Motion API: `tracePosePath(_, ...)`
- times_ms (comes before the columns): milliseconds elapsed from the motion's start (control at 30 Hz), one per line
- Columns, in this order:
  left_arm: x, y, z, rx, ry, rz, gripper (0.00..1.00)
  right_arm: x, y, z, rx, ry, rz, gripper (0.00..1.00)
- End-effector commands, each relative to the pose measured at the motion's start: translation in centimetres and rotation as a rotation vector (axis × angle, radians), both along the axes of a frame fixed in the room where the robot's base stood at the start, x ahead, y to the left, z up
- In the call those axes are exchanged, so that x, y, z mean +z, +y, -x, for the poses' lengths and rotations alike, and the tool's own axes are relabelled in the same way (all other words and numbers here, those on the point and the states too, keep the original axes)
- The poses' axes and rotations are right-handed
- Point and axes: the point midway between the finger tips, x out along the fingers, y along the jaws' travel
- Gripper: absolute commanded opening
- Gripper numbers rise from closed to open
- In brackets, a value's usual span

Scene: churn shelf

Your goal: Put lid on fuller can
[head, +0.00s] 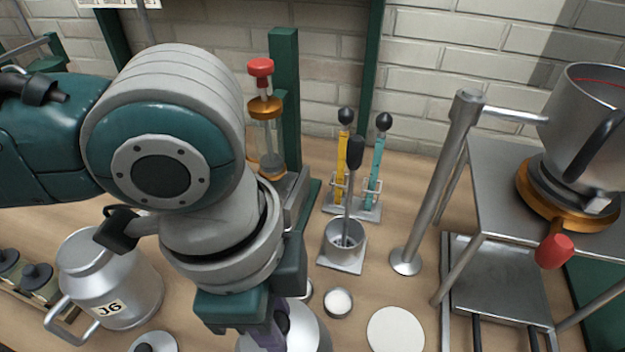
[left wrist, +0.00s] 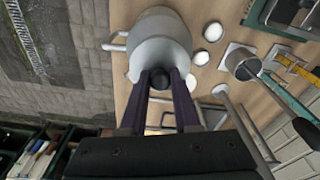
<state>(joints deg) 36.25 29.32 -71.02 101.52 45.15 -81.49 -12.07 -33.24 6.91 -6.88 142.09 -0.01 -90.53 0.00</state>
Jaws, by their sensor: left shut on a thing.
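My left gripper (head: 272,330) points down at the bottom middle of the head view. In the left wrist view its two purple fingers (left wrist: 162,84) are shut on the black knob of a pale grey metal lid (left wrist: 150,54). The lid is over a metal can (left wrist: 160,20) with a side handle; I cannot tell whether it rests on the rim. The arm hides much of this can in the head view. A second metal can (head: 135,285), labelled J6, stands at the left. Another lid with a dark knob (head: 153,343) shows at the bottom edge. My right gripper is not in view.
A small cup of white stuff (head: 338,302) and a white disc (head: 395,331) lie right of the gripper. Behind are a metal cup with a plunger (head: 344,246), a tool rack (head: 352,206) and a steel post (head: 432,185). A pot (head: 580,115) stands on a metal stand at right.

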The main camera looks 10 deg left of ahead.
Motion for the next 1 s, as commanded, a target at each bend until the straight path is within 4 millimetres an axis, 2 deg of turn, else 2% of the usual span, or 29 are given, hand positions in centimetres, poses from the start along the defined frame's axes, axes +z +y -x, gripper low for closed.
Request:
tracePosePath(300,-0.02,-0.03,0.01,-0.001,0.0,0.001,0.0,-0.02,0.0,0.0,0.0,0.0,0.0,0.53)
tracePosePath(333,-0.02,-0.03,0.01,-0.001,0.0,0.001,0.34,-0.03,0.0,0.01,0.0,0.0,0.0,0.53)
tracePosePath(600,-0.02,-0.03,0.01,-0.001,0.0,0.001,0.64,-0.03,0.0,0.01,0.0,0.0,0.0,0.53)
tracePosePath(800,-0.02,-0.02,0.02,-0.001,0.0,0.0,0.66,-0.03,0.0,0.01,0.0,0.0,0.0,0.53)
tracePosePath(1000,-0.02,-0.02,0.02,-0.001,0.001,0.0,0.89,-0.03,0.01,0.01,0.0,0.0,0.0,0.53)
